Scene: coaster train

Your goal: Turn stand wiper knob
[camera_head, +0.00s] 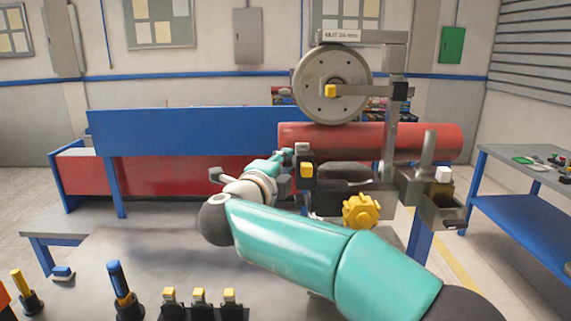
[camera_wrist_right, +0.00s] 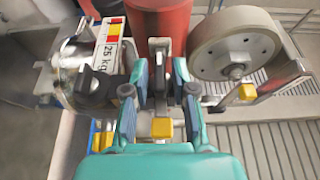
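My right gripper (camera_wrist_right: 162,72) is in the middle of the right wrist view, with its teal fingers apart. A dark upright piece shows between the fingers, with a small gap on each side; I cannot tell whether it is touched. A yellow block (camera_wrist_right: 162,128) lies lower between the fingers. In the head view my right gripper (camera_head: 287,154) is small and partly hidden, beside a black block with a yellow front (camera_head: 306,170). A yellow lobed knob (camera_head: 361,210) sits lower right on the stand, behind my right arm. I cannot tell which of these is the wiper knob. My left gripper is not in view.
A grey wheel (camera_head: 318,85) stands above a red cylinder (camera_head: 435,141); the wheel (camera_wrist_right: 235,42) is right of the fingers in the wrist view. A metal cylinder with a 25 kg label (camera_wrist_right: 110,50) is to their left. A blue-framed bench (camera_head: 520,200) stands at right.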

